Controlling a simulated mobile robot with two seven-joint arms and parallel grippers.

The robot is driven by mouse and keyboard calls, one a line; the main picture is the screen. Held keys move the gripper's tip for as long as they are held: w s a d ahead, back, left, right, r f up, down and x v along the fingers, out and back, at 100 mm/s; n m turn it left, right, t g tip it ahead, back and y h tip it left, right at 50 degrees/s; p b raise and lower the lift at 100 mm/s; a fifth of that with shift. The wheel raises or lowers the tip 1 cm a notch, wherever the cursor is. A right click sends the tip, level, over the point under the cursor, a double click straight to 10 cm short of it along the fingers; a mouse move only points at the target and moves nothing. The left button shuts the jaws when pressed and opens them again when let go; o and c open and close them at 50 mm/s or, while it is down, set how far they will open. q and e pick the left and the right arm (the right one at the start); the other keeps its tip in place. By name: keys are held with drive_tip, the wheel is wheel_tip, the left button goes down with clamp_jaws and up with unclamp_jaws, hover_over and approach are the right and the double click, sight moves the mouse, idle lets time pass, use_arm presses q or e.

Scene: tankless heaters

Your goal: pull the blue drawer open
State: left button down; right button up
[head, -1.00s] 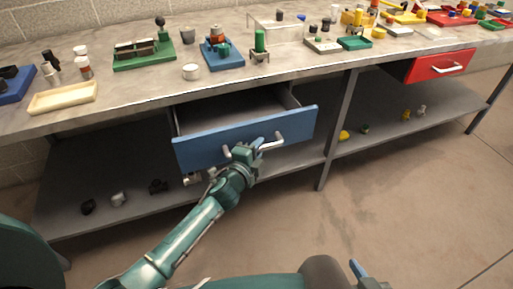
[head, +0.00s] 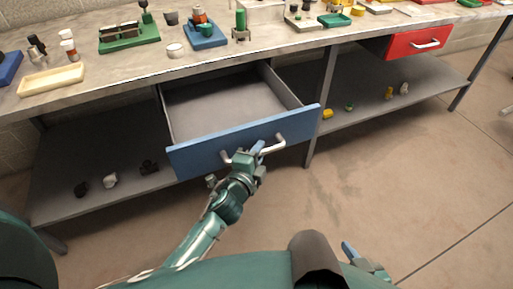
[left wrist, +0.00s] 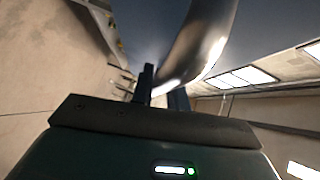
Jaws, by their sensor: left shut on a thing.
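The blue drawer (head: 205,151) hangs under the workbench and stands well open in the head view, its grey inside (head: 225,103) empty. Its silver bar handle (head: 274,146) runs across the front. My left gripper (head: 254,150) is shut on the handle, near its middle. In the left wrist view the handle (left wrist: 200,45) passes between the two dark fingers (left wrist: 165,95). My right gripper (head: 358,262) shows only in part at the bottom of the head view, low and away from the drawer; its jaw state is not clear.
The workbench top (head: 120,82) holds a cream tray (head: 52,79), a green fixture (head: 128,36) and other small parts. A red drawer (head: 412,43) is at the right. A lower shelf (head: 120,200) and a bench leg (head: 318,110) are near the blue drawer. The floor at right is clear.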

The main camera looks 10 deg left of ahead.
drive_tip(key=shift+r, duration=0.1)
use_arm(q)
drive_tip(key=c, duration=1.4)
unclamp_jaws()
drive_tip(key=shift+o, duration=0.2)
drive_tip(key=shift+s+a, duration=0.1)
use_arm(e)
drive_tip(key=shift+s+r, duration=0.1)
